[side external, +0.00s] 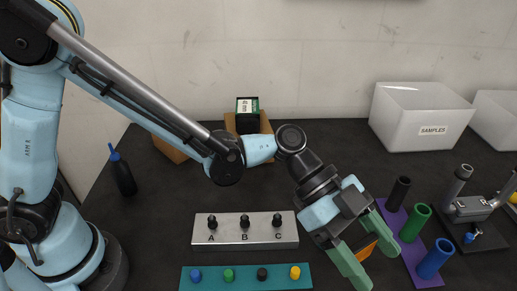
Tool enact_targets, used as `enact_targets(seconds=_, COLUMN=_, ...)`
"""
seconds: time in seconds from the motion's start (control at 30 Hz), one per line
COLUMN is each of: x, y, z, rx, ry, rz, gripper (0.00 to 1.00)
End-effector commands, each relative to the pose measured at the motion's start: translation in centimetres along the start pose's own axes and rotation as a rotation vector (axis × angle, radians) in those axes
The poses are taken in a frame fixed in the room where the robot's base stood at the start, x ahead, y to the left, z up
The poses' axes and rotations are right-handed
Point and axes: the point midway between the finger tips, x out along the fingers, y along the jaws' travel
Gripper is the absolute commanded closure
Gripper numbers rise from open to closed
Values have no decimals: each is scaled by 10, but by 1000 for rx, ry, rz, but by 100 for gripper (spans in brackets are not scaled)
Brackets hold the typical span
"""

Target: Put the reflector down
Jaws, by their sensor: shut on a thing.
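My gripper (372,262) is at the lower right of the side external view, with its two green fingers pointing down and to the right. It is shut on an orange piece, the reflector (369,246), which shows between the fingers. The fingers hide part of the reflector. I cannot tell from this view how high it is above the dark table.
Right of my gripper, a purple strip (424,273) bears black, green and blue cylinders. A metal block (245,240) marked A, B, C and a teal strip (246,284) with coloured pegs lie left. A white SAMPLES bin (420,125) stands behind. A dark bottle (122,175) stands far left.

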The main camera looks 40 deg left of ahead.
Motion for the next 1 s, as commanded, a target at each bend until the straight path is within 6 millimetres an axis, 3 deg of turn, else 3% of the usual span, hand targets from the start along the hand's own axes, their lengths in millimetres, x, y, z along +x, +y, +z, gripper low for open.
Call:
enact_targets(seconds=0.03, x=-16, y=-17, z=9, rx=-54, ry=0, rz=-103, gripper=61)
enact_targets(seconds=0.2, x=-63, y=-60, z=31, rx=-211, ry=0, rz=-387, gripper=61)
enact_targets(seconds=0.4, x=-102, y=-85, z=46, rx=-315, ry=-1, rz=-578, gripper=61)
enact_targets(seconds=0.63, x=-118, y=-103, z=65, rx=-343, ry=0, rz=-626, gripper=61)
enact_targets(seconds=1.0, x=-140, y=-149, z=122, rx=-341, ry=-1, rz=-623, gripper=61)
